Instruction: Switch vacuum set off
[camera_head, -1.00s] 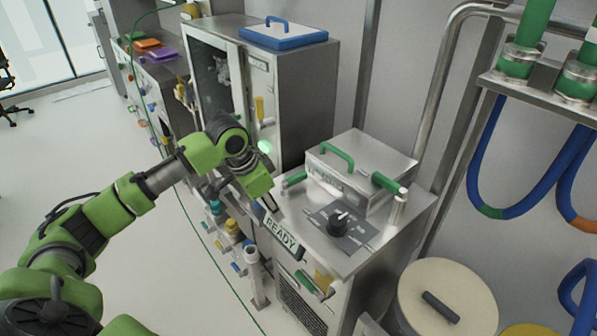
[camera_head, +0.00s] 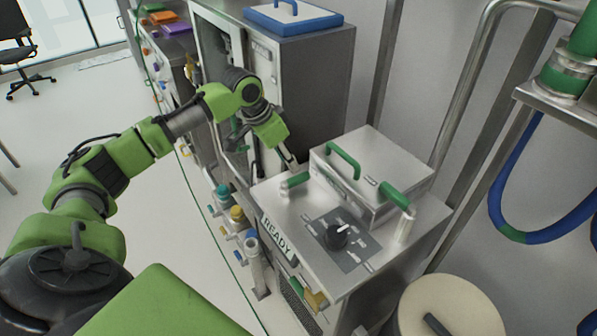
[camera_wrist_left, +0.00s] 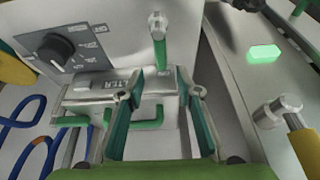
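The vacuum set is a steel cabinet (camera_head: 290,207) with a READY plate (camera_head: 277,238). A black rotary knob (camera_head: 336,236) sits on a dark panel on its top; it also shows in the left wrist view (camera_wrist_left: 57,48). Behind the panel is a raised steel box (camera_head: 365,165) with a green handle. Green levers stand at its left (camera_head: 297,180) and right (camera_head: 395,196). My left gripper (camera_head: 290,166) is beside the left lever. In the left wrist view its fingers (camera_wrist_left: 160,85) are apart, with that lever (camera_wrist_left: 159,52) ahead of the gap; contact is unclear. My right gripper is not visible.
A tall steel cabinet (camera_head: 318,85) with a blue lid stands behind my left gripper. A round cream lid (camera_head: 455,308) is at front right, and blue hoses (camera_head: 530,215) hang at right. Colored valves (camera_head: 236,214) line the left side. The floor at left is open.

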